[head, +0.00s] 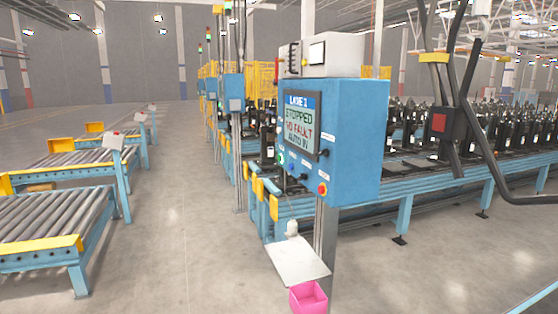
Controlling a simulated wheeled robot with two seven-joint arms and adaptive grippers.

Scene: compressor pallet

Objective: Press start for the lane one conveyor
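The blue lane 1 control box (350,150) stands on a grey post right of the middle, its front turned to the left. Its screen (300,128) reads "LANE 1", "STOPPED", "NO FAULT" and "AUTO IN". Below the screen, a green button (281,158) sits at the panel's left edge. Small controls and labels run from it towards the lower right; the labels are too small to read. A red mushroom button on a yellow base (322,188) is at the lower right of the panel. Neither of my grippers is in view.
A white shelf (298,262) and a pink bin (308,297) sit below the box. A conveyor with dark compressors (420,165) runs behind it. Dark bent tubes (468,100) hang at the right. Roller conveyors (50,215) stand left; the floor between (175,230) is clear.

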